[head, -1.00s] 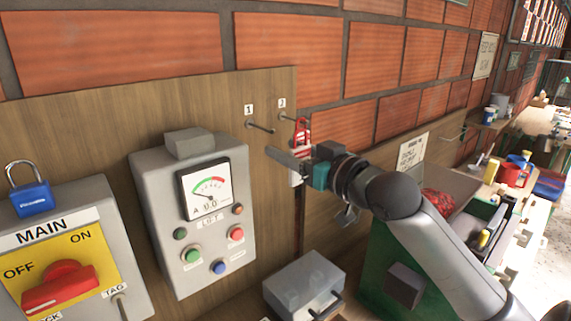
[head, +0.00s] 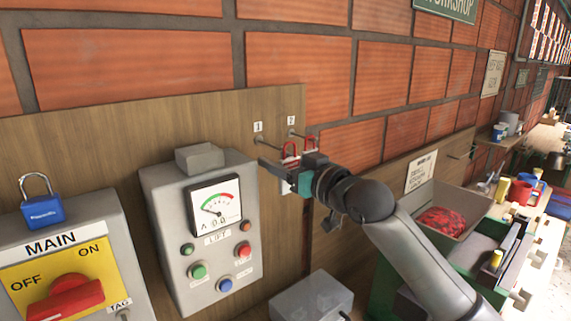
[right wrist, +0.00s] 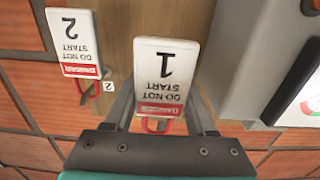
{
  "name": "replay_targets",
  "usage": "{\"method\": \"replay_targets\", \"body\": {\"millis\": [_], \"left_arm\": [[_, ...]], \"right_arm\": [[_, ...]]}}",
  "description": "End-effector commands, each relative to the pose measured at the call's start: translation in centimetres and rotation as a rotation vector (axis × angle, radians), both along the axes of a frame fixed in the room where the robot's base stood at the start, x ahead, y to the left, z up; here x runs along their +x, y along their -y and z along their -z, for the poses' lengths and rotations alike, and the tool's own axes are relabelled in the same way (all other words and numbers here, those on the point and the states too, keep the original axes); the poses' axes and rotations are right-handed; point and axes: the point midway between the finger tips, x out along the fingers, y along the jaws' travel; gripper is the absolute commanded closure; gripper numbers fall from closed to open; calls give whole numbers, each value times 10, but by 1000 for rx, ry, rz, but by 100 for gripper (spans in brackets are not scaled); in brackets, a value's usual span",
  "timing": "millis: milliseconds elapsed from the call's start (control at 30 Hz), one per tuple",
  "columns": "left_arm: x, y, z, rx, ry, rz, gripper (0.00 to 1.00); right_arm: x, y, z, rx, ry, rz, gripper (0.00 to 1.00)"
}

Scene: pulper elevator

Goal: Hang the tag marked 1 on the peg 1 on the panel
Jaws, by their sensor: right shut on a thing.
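My right gripper (head: 272,168) is shut on the tag marked 1 in front of the panel (head: 120,130). In the right wrist view this white tag (right wrist: 165,68) appears upside down, with its red loop (right wrist: 157,126) between the fingers. In the head view the red loop (head: 290,149) rises above the gripper, close to the tip of peg 1 (head: 268,142). I cannot tell whether it is around the peg. The gripper hides much of the tag. My left gripper is not in view.
The tag marked 2 (right wrist: 73,40) hangs just beside, at peg 2 (head: 298,135). A grey control box (head: 200,235) with a meter is left of the gripper. The MAIN switch box (head: 95,225) and blue padlock (head: 42,212) are farther left. A grey box (head: 312,298) is below.

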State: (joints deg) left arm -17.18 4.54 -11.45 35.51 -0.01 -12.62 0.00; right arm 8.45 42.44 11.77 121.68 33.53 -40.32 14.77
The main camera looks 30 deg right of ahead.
Motion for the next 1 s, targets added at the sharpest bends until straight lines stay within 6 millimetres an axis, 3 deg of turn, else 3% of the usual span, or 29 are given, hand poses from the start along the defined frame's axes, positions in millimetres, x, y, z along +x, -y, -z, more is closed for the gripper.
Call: {"method": "replay_targets", "body": {"millis": [500,1000], "left_arm": [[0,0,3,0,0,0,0],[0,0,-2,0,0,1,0]], "right_arm": [[30,-2,5,-1,-1,0,97],[39,-4,12,-2,0,-1,97]]}}
